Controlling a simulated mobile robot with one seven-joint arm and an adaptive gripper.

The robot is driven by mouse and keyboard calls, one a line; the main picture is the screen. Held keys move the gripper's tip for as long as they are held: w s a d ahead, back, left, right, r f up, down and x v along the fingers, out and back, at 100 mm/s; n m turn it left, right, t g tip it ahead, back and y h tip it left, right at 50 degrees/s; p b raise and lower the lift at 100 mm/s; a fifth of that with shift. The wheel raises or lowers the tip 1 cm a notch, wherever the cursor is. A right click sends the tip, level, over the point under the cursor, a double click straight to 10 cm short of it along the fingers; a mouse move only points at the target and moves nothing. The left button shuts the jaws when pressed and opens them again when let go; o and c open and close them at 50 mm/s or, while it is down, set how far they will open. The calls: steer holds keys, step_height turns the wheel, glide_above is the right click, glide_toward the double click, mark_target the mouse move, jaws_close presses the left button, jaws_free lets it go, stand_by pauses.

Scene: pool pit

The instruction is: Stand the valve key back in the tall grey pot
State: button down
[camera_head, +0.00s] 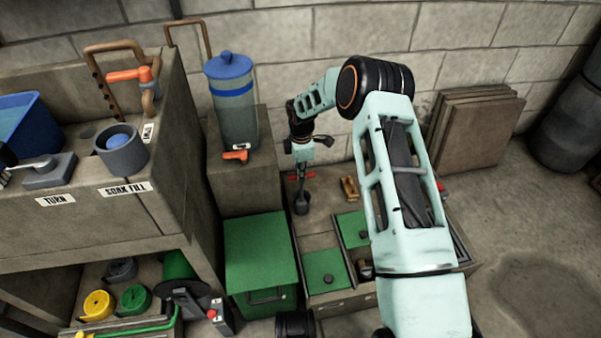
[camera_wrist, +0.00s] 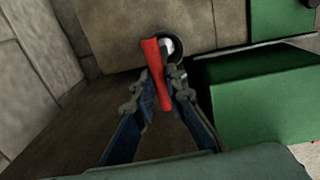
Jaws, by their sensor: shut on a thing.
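The valve key (camera_head: 293,178) has a red crossbar handle and a dark stem pointing down. My gripper (camera_head: 302,170) is above the floor box and shut on the handle. In the wrist view, the red handle (camera_wrist: 152,62) lies between the two fingers of my gripper (camera_wrist: 158,88). The tall grey pot (camera_head: 301,206) stands directly below the key. Its dark round rim also shows in the wrist view (camera_wrist: 180,37), partly behind the handle. The stem's lower end overlaps the pot's mouth; I cannot tell how deep it is inside.
A green box (camera_head: 258,245) stands left of the pot. Green lids (camera_head: 325,272) cover compartments in front. A small wooden item (camera_head: 349,188) lies to the right. A blue-lidded canister (camera_head: 233,110) stands on a block at the left. Boards (camera_head: 480,130) lean on the wall.

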steer(key=shift+f, duration=0.75)
steer(key=c, duration=1.9)
jaws_free()
steer(key=shift+r+p, duration=2.25)
steer(key=shift+r, duration=1.75)
